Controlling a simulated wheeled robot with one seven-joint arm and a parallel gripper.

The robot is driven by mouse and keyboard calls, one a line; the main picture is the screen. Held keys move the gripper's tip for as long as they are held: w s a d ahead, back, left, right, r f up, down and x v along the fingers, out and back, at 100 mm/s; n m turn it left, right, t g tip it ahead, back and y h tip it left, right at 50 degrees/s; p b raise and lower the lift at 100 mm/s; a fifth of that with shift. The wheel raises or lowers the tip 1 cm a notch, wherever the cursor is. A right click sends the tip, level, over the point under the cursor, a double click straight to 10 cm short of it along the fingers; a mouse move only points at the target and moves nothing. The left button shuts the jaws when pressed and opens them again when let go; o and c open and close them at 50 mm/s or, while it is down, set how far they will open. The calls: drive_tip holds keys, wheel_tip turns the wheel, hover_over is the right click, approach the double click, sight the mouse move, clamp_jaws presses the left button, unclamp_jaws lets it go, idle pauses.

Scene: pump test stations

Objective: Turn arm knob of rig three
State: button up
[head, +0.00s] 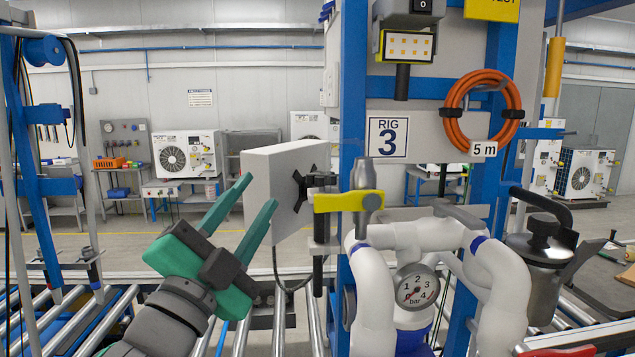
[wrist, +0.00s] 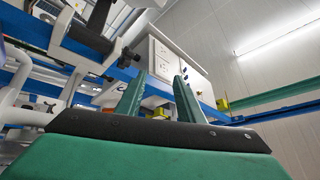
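Left of the post, a grey flat panel (head: 282,185) seen from behind is held by a black bracket and arm (head: 316,181). A small dark knob-like part seems to be at this joint, but I cannot tell for sure that it is the arm knob. In the wrist view the fingers (wrist: 159,78) stand apart.
White pipes with a pressure gauge (head: 417,286) stand in front of the rig. A metal canister (head: 537,255) is at right, and an orange hose coil (head: 482,111) hangs above. Roller rails (head: 285,318) run below. A white cabinet (wrist: 178,65) shows beyond the fingers in the wrist view.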

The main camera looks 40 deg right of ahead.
sight(317, 183)
drive_tip(key=w+d+m+y, duration=0.1)
drive_tip(key=d+m, duration=0.1)
drive_tip(key=d, duration=0.3)
drive_tip(key=w+d+m+g+y, duration=0.1)
drive_tip(key=d+y, duration=0.1)
drive_tip(key=d, duration=0.3)
drive_tip(key=w+d+m+g+y, duration=0.1)
drive_tip(key=w+d+m, duration=0.1)
drive_tip(key=d, duration=0.3)
drive_tip(key=shift+d+m+y, duration=0.15)
drive_tip(key=shift+m+y, duration=0.15)
clamp_jaws()
